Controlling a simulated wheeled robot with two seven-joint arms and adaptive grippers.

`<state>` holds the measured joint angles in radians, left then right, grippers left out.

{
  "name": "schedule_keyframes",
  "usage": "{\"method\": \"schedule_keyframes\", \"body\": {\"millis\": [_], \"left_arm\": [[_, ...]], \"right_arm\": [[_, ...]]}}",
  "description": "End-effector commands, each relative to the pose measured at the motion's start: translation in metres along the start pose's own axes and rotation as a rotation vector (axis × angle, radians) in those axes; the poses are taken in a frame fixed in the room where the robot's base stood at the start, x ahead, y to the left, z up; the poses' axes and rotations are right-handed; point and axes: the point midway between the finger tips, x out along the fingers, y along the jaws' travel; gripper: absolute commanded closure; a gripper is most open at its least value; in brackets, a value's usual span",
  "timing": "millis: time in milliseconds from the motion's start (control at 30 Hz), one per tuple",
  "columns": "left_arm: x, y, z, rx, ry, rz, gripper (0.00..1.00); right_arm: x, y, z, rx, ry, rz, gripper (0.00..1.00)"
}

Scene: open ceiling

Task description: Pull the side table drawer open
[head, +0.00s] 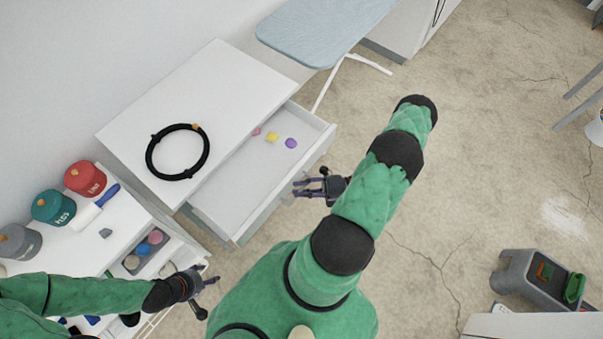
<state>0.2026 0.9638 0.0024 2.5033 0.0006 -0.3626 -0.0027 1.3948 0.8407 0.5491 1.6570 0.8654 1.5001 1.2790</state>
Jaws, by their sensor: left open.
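The white side table (205,95) stands against the wall. Its drawer (240,185) is pulled out toward me, and its inside shows. In it lie a pink item (256,132), a yellow item (272,137) and a purple item (291,143). My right gripper (305,187) is just outside the drawer front, its fingers pointing at it. A pale piece, perhaps the handle, shows by the fingertips; whether they grip it is unclear. My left gripper (207,279) is open and empty, by the white shelf unit below the drawer.
A black ring (178,152) lies on the table top. Several caps, including a red one (85,178), and a blue-handled tool (95,207) are on the white unit (95,245). An ironing board (320,30) stands behind. The floor between is clear.

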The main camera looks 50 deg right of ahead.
Motion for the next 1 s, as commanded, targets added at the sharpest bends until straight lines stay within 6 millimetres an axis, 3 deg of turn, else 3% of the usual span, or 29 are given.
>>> {"method": "schedule_keyframes", "body": {"millis": [167, 600, 800, 1000], "left_arm": [[0.0, 0.0, 0.0, 0.0, 0.0, 0.0, 0.43], [0.0, 0.0, 0.0, 0.0, 0.0, 0.0, 0.43], [0.0, 0.0, 0.0, 0.0, 0.0, 0.0, 0.43], [0.0, 0.0, 0.0, 0.0, 0.0, 0.0, 0.43]], "right_arm": [[-0.016, -0.001, 0.001, -0.001, -0.003, -0.001, 0.73], [-0.097, -0.001, 0.0, -0.001, -0.003, -0.003, 0.73], [-0.117, 0.0, 0.0, -0.002, -0.001, -0.002, 0.73], [-0.12, 0.0, 0.0, -0.001, 0.0, -0.002, 0.73]]}}
